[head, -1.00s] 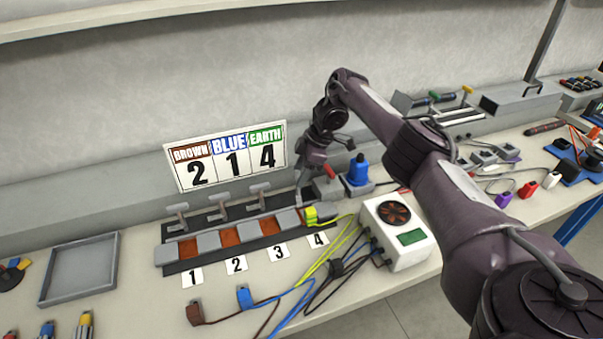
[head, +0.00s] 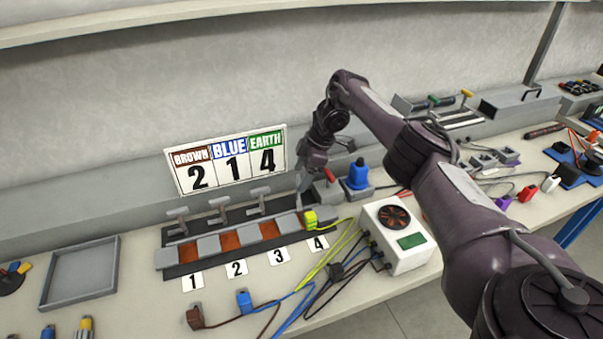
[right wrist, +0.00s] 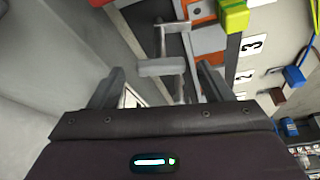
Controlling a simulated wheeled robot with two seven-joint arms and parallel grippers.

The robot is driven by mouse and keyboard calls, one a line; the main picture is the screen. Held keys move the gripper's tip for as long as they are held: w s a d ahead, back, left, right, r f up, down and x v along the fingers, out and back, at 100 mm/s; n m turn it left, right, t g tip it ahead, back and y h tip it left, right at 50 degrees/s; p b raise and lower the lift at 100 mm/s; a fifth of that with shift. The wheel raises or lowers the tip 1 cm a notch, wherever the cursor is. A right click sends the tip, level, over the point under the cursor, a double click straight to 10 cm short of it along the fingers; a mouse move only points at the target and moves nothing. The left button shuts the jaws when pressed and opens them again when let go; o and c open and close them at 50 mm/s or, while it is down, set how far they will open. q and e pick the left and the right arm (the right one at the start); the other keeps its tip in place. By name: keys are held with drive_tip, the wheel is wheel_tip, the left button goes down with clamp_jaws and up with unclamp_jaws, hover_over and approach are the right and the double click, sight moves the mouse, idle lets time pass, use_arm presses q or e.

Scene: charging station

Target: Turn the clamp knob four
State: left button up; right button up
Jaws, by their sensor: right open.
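The clamp block (head: 183,270) stands on the bench with number cards 1 to 4 in front. Three grey T-shaped knobs, such as the leftmost (head: 177,214), show behind it in the head view. The knob by card 4 (head: 318,243) is hidden there by my right gripper (head: 303,184). In the right wrist view a grey T-shaped knob (right wrist: 163,68) appears between the two spread fingers of my right gripper (right wrist: 160,76), apart from both. A yellow-green plug (head: 310,218) sits at the block's right end; it also shows in the right wrist view (right wrist: 234,15). My left gripper is out of view.
A sign (head: 230,160) reading brown 2, blue 1, earth 4 stands behind the block. A white box with a fan (head: 405,252) and cables are to the right. Brown (head: 194,318) and blue (head: 244,300) plugs lie in front. An empty tray (head: 80,275) is at left.

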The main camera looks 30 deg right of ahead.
drive_tip(key=p+v, duration=0.3)
drive_tip(key=v, duration=0.4)
